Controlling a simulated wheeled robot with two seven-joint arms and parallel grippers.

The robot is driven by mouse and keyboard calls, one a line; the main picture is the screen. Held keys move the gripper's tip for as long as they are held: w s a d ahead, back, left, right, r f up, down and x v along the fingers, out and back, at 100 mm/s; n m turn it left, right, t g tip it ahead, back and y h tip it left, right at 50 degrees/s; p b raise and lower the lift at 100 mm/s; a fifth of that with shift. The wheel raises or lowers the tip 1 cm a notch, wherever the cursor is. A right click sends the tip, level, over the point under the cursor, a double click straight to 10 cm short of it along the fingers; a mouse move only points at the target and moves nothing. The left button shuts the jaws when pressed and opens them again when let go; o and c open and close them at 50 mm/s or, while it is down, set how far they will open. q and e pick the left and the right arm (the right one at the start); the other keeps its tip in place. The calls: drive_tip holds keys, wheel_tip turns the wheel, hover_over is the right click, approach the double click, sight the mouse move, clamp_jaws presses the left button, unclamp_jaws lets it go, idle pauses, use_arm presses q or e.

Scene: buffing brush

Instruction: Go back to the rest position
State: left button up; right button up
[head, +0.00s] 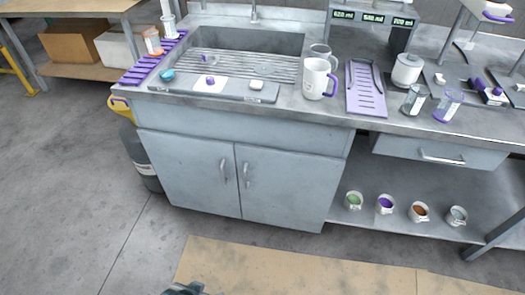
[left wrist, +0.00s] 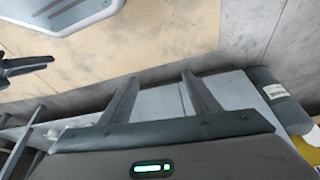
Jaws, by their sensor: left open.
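My left gripper (left wrist: 160,95) shows in the left wrist view with its two dark fingers spread apart. It is open, and nothing is between the fingers. They stand out against the grey cabinet and floor. In the head view only a small dark part of my own body shows at the bottom edge; I cannot tell which part.
A grey sink counter (head: 240,120) stands ahead, with a white mug (head: 315,78), a purple rack (head: 365,90) and glasses on top. Several small cups stand on the lower shelf (head: 400,230). A grey canister (head: 140,155) stands left of the cabinet. The floor (head: 80,200) at left is clear.

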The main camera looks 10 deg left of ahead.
use_arm(q)
wheel_tip(320, 180, down, 21)
drive_tip(key=s+d+t+h, duration=0.1)
drive_tip(key=s+d+t, duration=0.1)
drive_tip(key=shift+s+d, duration=0.15)
drive_tip(key=shift+d, duration=0.25)
